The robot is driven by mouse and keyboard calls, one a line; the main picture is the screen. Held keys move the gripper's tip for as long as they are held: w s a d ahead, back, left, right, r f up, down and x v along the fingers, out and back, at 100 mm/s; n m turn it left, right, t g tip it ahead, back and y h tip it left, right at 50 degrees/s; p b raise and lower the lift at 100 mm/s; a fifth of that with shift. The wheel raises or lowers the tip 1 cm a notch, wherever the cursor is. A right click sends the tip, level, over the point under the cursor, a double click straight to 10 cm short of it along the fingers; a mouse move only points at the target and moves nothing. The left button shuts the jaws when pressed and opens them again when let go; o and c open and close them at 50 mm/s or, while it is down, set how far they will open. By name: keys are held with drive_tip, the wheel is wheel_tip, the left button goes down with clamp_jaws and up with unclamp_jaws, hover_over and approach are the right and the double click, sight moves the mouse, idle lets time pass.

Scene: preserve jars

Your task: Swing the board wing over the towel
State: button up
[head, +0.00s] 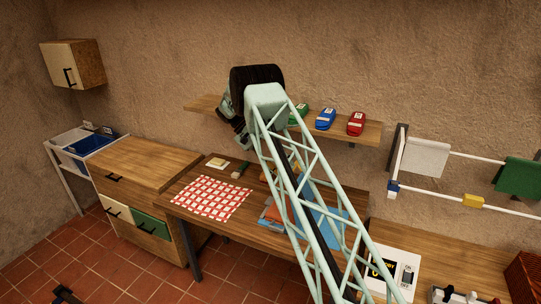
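A board with blue panels (327,226) lies on the wooden table, partly hidden behind my arm. Something orange (280,214), possibly the towel, shows on its left part beside the arm. I cannot tell which panel is the wing or how each panel is turned. A red-and-white checked cloth (212,198) lies flat to the left of the board. My gripper (241,136) is raised near the wall shelf, above and behind the board, apart from it. Its fingers are small and dark here, so its opening is unclear.
A wooden wall shelf (205,104) holds green, blue (326,118) and red (357,123) items close to my gripper. A switch box (393,272) stands at right, below a rail with hanging cloths (426,157). A small dark-green item (240,169) lies behind the checked cloth.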

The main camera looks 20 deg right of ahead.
drive_tip(key=shift+w+a+f, duration=0.1)
drive_tip(key=shift+w+a, duration=0.1)
drive_tip(key=shift+a, duration=0.05)
drive_tip(key=c, duration=0.3)
drive_tip(key=shift+r+v, duration=0.25)
drive_tip(key=shift+v, duration=5.2)
drive_tip(key=shift+s+d, duration=0.1)
drive_tip(key=shift+d, duration=0.1)
drive_tip(key=shift+r, duration=0.1)
